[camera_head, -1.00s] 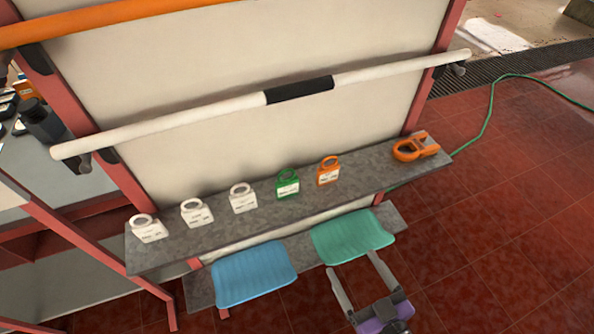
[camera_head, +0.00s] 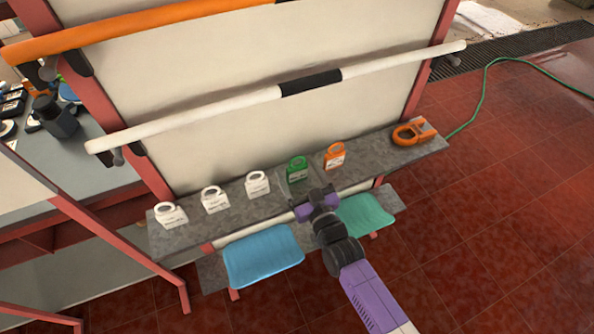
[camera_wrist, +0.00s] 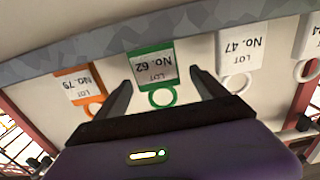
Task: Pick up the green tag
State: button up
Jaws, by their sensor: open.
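The green tag (camera_head: 297,169) stands on the grey shelf between a white tag and an orange tag. It has a ring on top and a white label. In the wrist view the green tag (camera_wrist: 152,68) appears upside down, reading "LOT No. 62", with its ring towards me. My gripper (camera_head: 316,203) is at the shelf's front edge, just in front of the green tag. In the wrist view its two dark fingers (camera_wrist: 161,76) are apart, one on each side of the tag, with nothing held. I cannot tell whether they touch it.
An orange tag (camera_head: 335,156) and a white tag (camera_head: 257,184) stand close on either side. More white tags stand to the left. An orange clamp-like item (camera_head: 412,132) lies at the shelf's right end. Blue (camera_head: 262,256) and green (camera_head: 366,215) trays sit below. A white bar (camera_head: 200,113) runs above.

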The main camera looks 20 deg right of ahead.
jog(key=shift+w+d, duration=0.15)
jog(key=shift+w, duration=2.2)
jog(key=shift+c, duration=0.4)
jog(key=c, duration=1.6)
